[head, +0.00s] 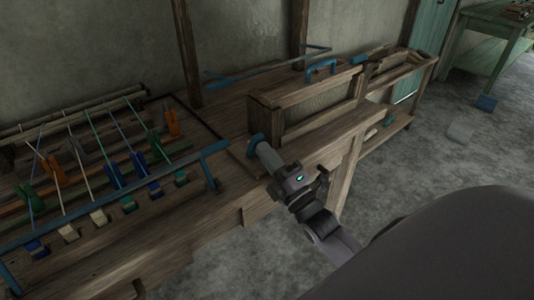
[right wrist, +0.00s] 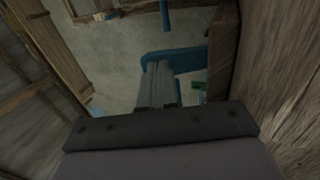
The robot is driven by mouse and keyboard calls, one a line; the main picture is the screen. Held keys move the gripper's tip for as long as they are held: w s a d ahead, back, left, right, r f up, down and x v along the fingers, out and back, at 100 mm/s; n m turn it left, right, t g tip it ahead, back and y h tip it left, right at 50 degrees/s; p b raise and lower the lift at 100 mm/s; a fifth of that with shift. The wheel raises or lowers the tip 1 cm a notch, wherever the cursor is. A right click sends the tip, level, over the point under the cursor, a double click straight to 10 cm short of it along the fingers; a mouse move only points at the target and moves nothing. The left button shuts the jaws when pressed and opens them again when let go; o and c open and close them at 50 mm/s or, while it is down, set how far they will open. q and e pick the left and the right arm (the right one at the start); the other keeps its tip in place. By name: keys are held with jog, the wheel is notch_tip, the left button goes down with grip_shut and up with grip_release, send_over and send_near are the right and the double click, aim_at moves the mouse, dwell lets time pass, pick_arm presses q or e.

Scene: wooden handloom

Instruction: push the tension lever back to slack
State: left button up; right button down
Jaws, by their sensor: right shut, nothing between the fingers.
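A blue part (head: 256,140), which I take to be the tension lever, shows at the tip of my right gripper, beside the end of the wooden box on the loom. My right gripper (head: 264,152) is shut and empty, its fingers pointing up and left toward it. In the right wrist view, the shut fingers (right wrist: 158,82) lie in front of a blue bar (right wrist: 190,60). I cannot tell whether they touch it. Part of the blue piece is hidden behind the fingers. My left gripper is not in view.
A long blue bar (head: 130,196) crosses the loom at the left, near threads, coloured clips and several small blocks. The wooden box (head: 312,118) stands right of the gripper. A blue handle (head: 321,67) and a flat blue bar (head: 230,83) lie behind. Floor at right is mostly clear.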

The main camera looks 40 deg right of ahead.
aim_at(261, 140)
jog(key=shift+w+r+g+p, duration=0.1)
jog(key=shift+r+g+p, duration=0.3)
jog(key=shift+p, duration=0.75)
jog(key=p, duration=0.2)
jog(key=r+g+p, duration=0.1)
jog(key=shift+w+p, duration=0.3)
jog(key=shift+p, duration=0.1)
jog(key=shift+w+r+g+p, duration=0.15)
jog(key=shift+g+p, duration=0.25)
jog(key=shift+p, duration=0.15)
jog(key=shift+w+r+p, duration=0.1)
jog(key=shift+w+p, duration=0.05)
jog(key=shift+p, duration=0.25)
jog(key=shift+w+r+p, duration=0.1)
jog(key=shift+w+p, duration=0.35)
jog(key=shift+p, duration=0.1)
jog(key=shift+x, duration=0.9)
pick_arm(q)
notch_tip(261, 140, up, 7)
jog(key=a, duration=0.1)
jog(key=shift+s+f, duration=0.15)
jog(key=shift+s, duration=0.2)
pick_arm(e)
jog(key=shift+a, duration=0.1)
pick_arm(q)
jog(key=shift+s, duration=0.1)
pick_arm(e)
jog(key=shift+s, duration=0.15)
